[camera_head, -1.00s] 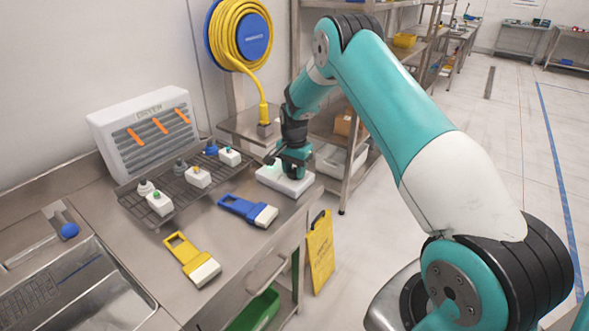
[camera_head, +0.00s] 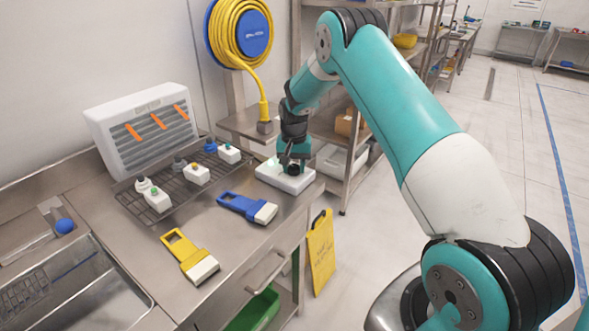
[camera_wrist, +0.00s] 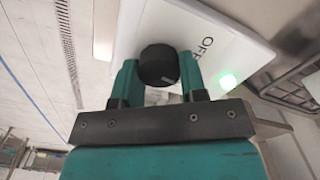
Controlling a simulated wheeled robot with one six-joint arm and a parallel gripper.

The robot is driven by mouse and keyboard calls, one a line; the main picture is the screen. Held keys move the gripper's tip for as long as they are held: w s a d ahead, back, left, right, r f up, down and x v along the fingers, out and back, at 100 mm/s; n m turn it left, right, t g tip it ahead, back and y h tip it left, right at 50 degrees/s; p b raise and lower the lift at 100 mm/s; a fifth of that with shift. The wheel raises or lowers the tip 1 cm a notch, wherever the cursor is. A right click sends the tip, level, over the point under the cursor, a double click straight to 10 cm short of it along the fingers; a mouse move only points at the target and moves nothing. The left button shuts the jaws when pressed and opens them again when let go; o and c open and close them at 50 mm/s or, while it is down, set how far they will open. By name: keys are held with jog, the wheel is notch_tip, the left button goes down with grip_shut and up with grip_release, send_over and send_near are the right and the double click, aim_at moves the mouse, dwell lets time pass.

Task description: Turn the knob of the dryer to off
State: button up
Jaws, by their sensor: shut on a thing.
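The black round knob (camera_wrist: 159,66) sits on a white control box (camera_wrist: 212,38) in the wrist view. The word OFF is printed on the box beside the knob, and a green light (camera_wrist: 228,82) glows near its edge. A pale mark shows on the knob's face. My gripper (camera_wrist: 158,78) has its two teal fingers against opposite sides of the knob. In the head view the box (camera_head: 270,176) lies at the counter's right end with my gripper (camera_head: 293,170) over it. The white dryer (camera_head: 150,130) with orange strips stands against the wall.
A sink (camera_head: 105,300) is at lower left. A yellow hose reel (camera_head: 240,32) hangs behind.

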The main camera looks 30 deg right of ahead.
aim_at(293, 166)
jog(key=n+b, duration=0.1)
jog(key=n, duration=0.3)
jog(key=shift+w+a+n+b, duration=0.1)
jog(key=shift+n+b, duration=0.3)
jog(key=shift+n, duration=1.7)
jog(key=o, duration=0.9)
jog(key=shift+o, duration=0.2)
jog(key=shift+r, duration=0.1)
notch_tip(293, 166, up, 17)
jog(key=b, duration=0.2)
jog(key=shift+r, duration=0.15)
